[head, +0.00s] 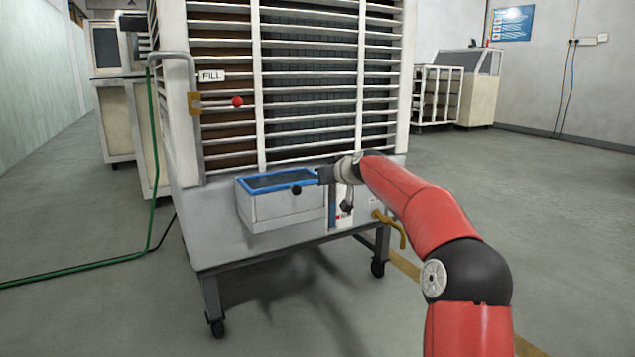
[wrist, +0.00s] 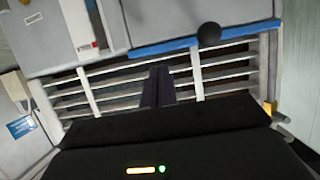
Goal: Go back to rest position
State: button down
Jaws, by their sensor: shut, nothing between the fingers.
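My red arm reaches forward from the lower right in the head view. My gripper (head: 324,176) is at its far end, close to the right end of a grey box with a blue rim (head: 262,222). I cannot tell whether it touches the box. In the wrist view the dark fingers of my gripper (wrist: 158,72) are together and empty, with white slats behind them. The blue rim (wrist: 165,46) and a black knob (wrist: 209,34) show above the fingers. My arm and gripper hide part of the panel right of the box.
The box is on the front of a wheeled, slatted cabinet (head: 260,75). A red-knobbed lever (head: 237,101) is at its left and a yellow handle (head: 390,226) at its lower right. A green hose (head: 85,265) crosses the left floor. The right floor is open.

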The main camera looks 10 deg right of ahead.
jog(key=s+a+f+g+h, duration=0.15)
jog(key=s+a, duration=0.25)
jog(key=s, duration=0.7)
jog(key=s+a+f+g+h, duration=0.15)
jog(key=s+a, duration=0.35)
jog(key=s, duration=0.6)
jog(key=s+d+f+m+g, duration=0.15)
jog(key=s+f, duration=0.25)
jog(key=s, duration=0.6)
jog(key=s+d+f+m+g+h, duration=0.15)
jog(key=s+f, duration=0.35)
jog(key=s, duration=0.6)
jog(key=s+d+f+m+g, duration=0.15)
jog(key=s+f, duration=0.25)
jog(key=s, duration=0.6)
notch_tip(320, 180, up, 12)
jog(key=p, duration=1.2)
jog(key=shift+d+n, duration=0.35)
jog(key=shift+n, duration=0.1)
jog(key=shift+s, duration=0.1)
